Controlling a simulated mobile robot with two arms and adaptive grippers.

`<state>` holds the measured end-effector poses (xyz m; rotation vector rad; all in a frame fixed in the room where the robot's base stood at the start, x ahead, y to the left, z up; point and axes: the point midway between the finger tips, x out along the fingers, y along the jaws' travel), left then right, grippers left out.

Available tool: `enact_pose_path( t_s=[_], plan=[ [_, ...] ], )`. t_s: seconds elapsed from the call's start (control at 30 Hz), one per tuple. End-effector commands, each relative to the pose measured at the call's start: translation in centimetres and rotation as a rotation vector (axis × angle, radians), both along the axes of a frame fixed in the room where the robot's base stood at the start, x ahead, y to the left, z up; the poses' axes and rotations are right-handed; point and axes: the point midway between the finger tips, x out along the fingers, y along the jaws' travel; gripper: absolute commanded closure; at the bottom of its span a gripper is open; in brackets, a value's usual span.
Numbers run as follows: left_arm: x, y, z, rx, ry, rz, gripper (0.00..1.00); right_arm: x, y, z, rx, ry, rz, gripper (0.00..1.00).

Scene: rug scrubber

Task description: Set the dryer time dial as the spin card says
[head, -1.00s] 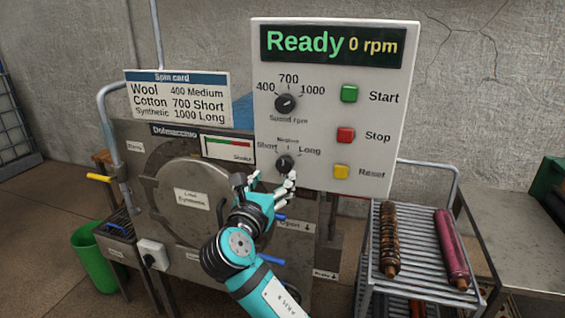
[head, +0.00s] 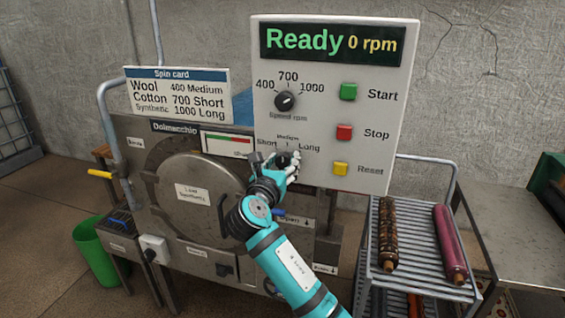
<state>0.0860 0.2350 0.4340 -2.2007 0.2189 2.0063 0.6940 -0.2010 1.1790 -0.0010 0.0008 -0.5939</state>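The time dial (head: 283,160) is a dark knob low on the white control panel (head: 380,60), under the marks Short, Medium and Long. My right gripper (head: 276,158) is at this dial, its fingers apart on either side of it. I cannot tell whether they touch it, and the dial's pointer is not readable. The spin card (head: 178,97) reads Wool 400 Medium, Cotton 700 Short, Synthetic 1000 Long. A load label (head: 192,194) on the round machine door appears to read Load Synthetic. My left gripper is not in view.
The speed dial (head: 285,101) above points up and right, towards 1000. The display (head: 331,42) reads Ready, 0 rpm. Green Start (head: 348,92), red Stop (head: 344,132) and yellow Reset (head: 341,169) buttons are close on the right. A rack (head: 420,285) holds rollers.

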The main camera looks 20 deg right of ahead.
Motion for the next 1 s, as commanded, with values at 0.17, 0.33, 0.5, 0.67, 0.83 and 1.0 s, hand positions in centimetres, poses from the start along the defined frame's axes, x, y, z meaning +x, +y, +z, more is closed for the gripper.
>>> enact_pose_path(
  t_s=[0.17,0.33,0.5,0.67,0.83,1.0],
  plan=[
    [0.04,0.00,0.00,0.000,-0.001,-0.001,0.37,-0.02,0.03,-0.01,0.000,0.000,0.000,0.84],
    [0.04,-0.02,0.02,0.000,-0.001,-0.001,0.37,-0.02,0.04,-0.02,0.002,0.000,0.000,0.93],
    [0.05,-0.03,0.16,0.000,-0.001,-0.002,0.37,-0.03,0.04,0.02,0.025,-0.015,0.000,0.93],
    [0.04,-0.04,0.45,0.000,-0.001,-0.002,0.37,-0.04,0.04,0.05,0.084,-0.056,0.000,0.93],
    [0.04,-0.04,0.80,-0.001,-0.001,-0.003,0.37,-0.07,0.00,0.01,0.189,-0.125,0.000,0.93],
    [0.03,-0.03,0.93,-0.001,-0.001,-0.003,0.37,-0.08,-0.09,-0.02,0.320,-0.215,0.000,0.93]
  ],
)
